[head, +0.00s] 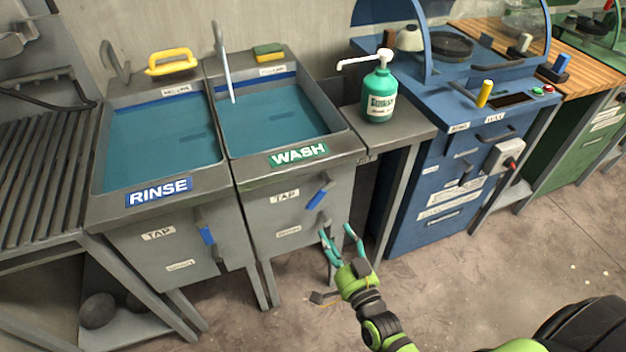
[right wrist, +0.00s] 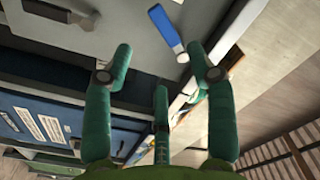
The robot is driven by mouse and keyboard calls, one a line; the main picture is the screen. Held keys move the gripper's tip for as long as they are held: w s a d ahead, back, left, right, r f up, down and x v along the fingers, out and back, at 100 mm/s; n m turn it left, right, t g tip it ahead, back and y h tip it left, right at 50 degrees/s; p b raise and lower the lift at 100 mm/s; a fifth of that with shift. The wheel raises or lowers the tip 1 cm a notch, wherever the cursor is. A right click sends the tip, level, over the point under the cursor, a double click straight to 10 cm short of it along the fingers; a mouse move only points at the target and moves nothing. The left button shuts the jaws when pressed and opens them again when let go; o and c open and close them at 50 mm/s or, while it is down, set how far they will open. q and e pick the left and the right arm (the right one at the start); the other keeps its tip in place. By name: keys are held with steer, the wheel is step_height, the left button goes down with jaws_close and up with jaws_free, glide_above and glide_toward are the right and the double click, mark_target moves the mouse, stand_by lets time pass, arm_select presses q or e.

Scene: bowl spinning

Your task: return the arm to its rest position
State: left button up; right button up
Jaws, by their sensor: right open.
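My right gripper (head: 340,240) is open and empty in the head view, in front of the grey cabinet under the wash sink, low and to the right of its blue tap handle (head: 319,193). In the right wrist view its green fingers (right wrist: 160,75) are spread apart with nothing between them. A blue handle (right wrist: 165,28) shows beyond the fingertips; I see no contact with it. My right arm comes in from the bottom of the head view. My left gripper is not in view.
The wash sink (head: 345,143) and rinse sink (head: 100,185) hold blue water. A green soap bottle (head: 379,97) stands on the counter to the right. A blue cabinet (head: 405,215) stands farther right. Open floor (head: 500,260) lies in front of it.

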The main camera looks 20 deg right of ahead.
steer(key=s+f+n+g+p, duration=0.1)
steer(key=s+f+n+g, duration=0.15)
steer(key=s+f, duration=0.4)
steer(key=s+f+n+g, duration=0.1)
steer(key=s+f+g, duration=0.25)
steer(key=f, duration=0.65)
steer(key=s+f+n+g+p, duration=0.15)
steer(key=s+f+g, duration=0.3)
steer(key=f, duration=0.45)
steer(key=s+d+f+n+g, duration=0.1)
steer(key=s+f+g, duration=0.1)
steer(key=s, duration=0.5)
steer(key=s+f+n+g, duration=0.1)
steer(key=s+f, duration=0.3)
steer(key=s, duration=0.4)
steer(key=s+d+f+n+g+p, duration=0.1)
steer(key=s+f+n+g, duration=0.1)
steer(key=s, duration=0.5)
steer(key=shift+s+d+f+g+h, duration=0.2)
steer(key=shift+d+f+g+h, duration=0.1)
steer(key=shift+f+g, duration=0.35)
steer(key=shift+r, duration=0.1)
stand_by(2.5)
